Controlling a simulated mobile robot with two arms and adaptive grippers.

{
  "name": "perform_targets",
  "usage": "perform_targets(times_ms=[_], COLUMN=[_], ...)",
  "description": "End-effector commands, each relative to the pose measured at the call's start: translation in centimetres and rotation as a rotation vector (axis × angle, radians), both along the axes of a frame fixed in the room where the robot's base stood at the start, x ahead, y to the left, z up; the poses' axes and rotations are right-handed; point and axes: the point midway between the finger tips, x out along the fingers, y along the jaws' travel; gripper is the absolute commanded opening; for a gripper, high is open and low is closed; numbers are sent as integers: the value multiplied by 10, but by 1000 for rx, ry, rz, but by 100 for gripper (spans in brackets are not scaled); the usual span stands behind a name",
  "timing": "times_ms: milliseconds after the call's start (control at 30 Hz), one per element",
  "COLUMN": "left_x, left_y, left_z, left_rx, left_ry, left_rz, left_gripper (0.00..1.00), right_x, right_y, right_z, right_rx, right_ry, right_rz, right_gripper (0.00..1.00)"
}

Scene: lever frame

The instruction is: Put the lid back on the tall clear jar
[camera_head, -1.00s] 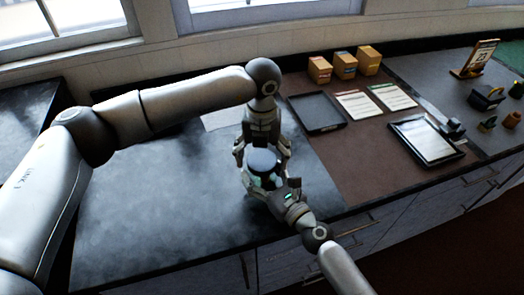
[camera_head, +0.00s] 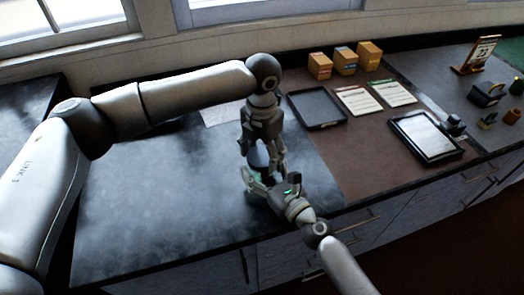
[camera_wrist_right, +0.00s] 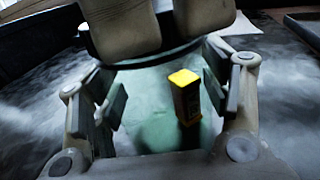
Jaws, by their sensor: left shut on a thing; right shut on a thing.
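The tall clear jar (camera_wrist_right: 150,100) has a faint green tint and stands between the fingers of my right gripper (camera_wrist_right: 160,102), which is shut on it. In the head view, my right gripper (camera_head: 266,180) reaches in from the lower right. The dark round lid (camera_head: 258,158) is at the jar's top, and its edge (camera_wrist_right: 150,60) shows as a dark curved band in the right wrist view. My left gripper (camera_head: 261,148) points down from above and is shut on the lid. I cannot tell whether the lid is fully seated. The grippers hide much of the jar.
A yellow-topped dark block (camera_wrist_right: 185,95) shows through or inside the jar. A black tray (camera_head: 317,110), printed cards (camera_head: 358,103), small boxes (camera_head: 344,61) and a tablet (camera_head: 426,137) lie to the right. The dark counter (camera_head: 160,200) at left is clear.

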Motion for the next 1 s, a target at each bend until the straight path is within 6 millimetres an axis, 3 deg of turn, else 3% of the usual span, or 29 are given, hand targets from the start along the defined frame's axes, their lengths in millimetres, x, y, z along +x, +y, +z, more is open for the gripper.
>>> perform_targets(times_ms=[267,433,467,633,1000], left_x=[0,0,0,0,0], left_y=[0,0,0,0,0], left_z=[0,0,0,0,2], left_rx=[2,1,1,1,1], left_ry=[-2,-1,-1,-1,-2], left_rz=[-463,-472,-472,-470,-469], left_gripper=[36,36,69,90,90], right_x=[0,0,0,0,0], right_y=[0,0,0,0,0], right_z=[0,0,0,0,0], right_rx=[-1,-1,-1,-1,-1], right_ry=[-1,-1,-1,-1,-1], right_rz=[0,0,0,0,0], right_gripper=[3,3,3,3,3])
